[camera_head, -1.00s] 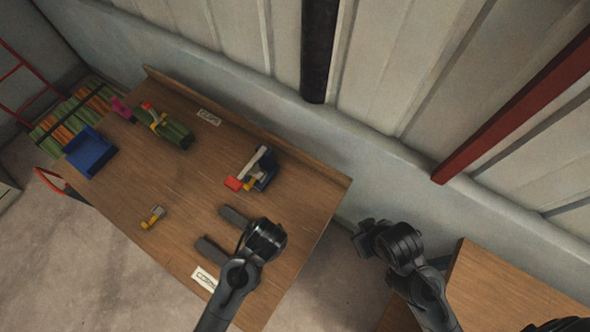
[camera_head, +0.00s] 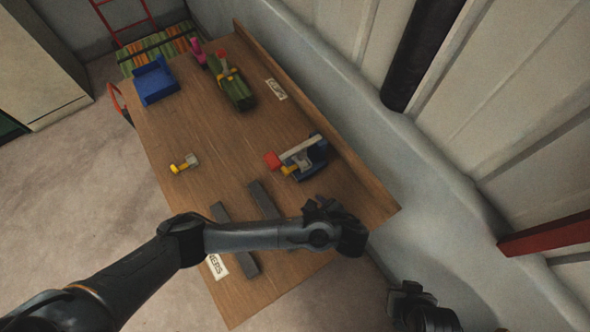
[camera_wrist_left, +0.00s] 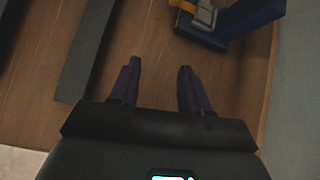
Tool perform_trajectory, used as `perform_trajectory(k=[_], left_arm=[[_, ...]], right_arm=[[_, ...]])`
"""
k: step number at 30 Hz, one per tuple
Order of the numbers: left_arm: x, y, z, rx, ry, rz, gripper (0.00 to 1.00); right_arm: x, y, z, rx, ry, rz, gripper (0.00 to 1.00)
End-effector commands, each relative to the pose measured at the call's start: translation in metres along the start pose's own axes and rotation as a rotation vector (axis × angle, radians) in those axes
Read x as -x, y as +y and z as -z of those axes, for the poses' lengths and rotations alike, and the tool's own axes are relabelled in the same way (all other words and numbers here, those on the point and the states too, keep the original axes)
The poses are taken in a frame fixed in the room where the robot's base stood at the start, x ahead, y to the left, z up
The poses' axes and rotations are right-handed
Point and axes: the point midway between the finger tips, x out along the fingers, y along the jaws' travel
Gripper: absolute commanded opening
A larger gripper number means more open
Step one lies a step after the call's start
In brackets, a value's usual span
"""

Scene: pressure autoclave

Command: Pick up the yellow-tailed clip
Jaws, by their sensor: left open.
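A small clip with a grey body and a yellow tail (camera_head: 184,163) lies alone near the left edge of the wooden table. A blue stand (camera_head: 316,158) nearer the back edge carries a pale bar with a red end and a small yellow-ended piece (camera_head: 289,170). My left gripper (camera_head: 343,232) is over the table's right end, away from the lone clip. In the left wrist view its two fingers (camera_wrist_left: 158,70) are apart with only bare wood between them, and the blue stand (camera_wrist_left: 245,22) is ahead to the right. My right gripper (camera_head: 418,308) shows partly at the bottom edge; its jaws are unclear.
Two dark bars (camera_head: 233,240) lie on the table under my left arm. A blue bin (camera_head: 155,82), a green object with a yellow band (camera_head: 233,88) and a pink item (camera_head: 197,51) stand at the far end. The table's middle is clear.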

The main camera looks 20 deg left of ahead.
Motion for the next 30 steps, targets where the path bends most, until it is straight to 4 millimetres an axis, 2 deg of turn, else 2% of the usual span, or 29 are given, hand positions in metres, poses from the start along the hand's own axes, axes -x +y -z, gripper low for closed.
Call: perform_trajectory(k=[1, 4, 9, 18, 30], left_arm=[[-0.017, -0.004, 0.0, -0.035, -0.057, 0.007, 0.47], [-0.037, -0.011, -0.011, -0.112, -0.167, 0.01, 0.47], [-0.055, -0.019, -0.027, -0.187, -0.285, 0.004, 0.47], [-0.087, -0.02, -0.038, -0.202, -0.309, 0.0, 0.47], [-0.117, -0.021, -0.055, -0.201, -0.308, 0.0, 0.47]], right_arm=[[-0.015, 0.0, -0.005, 0.002, 0.0, -0.001, 0.0], [-0.029, 0.0, -0.01, 0.004, -0.001, -0.004, 0.0], [-0.042, 0.0, -0.014, 0.006, -0.003, -0.005, 0.0], [-0.065, 0.0, -0.021, 0.005, -0.001, -0.005, 0.0], [-0.062, -0.002, -0.02, -0.002, 0.0, 0.0, 0.0]])
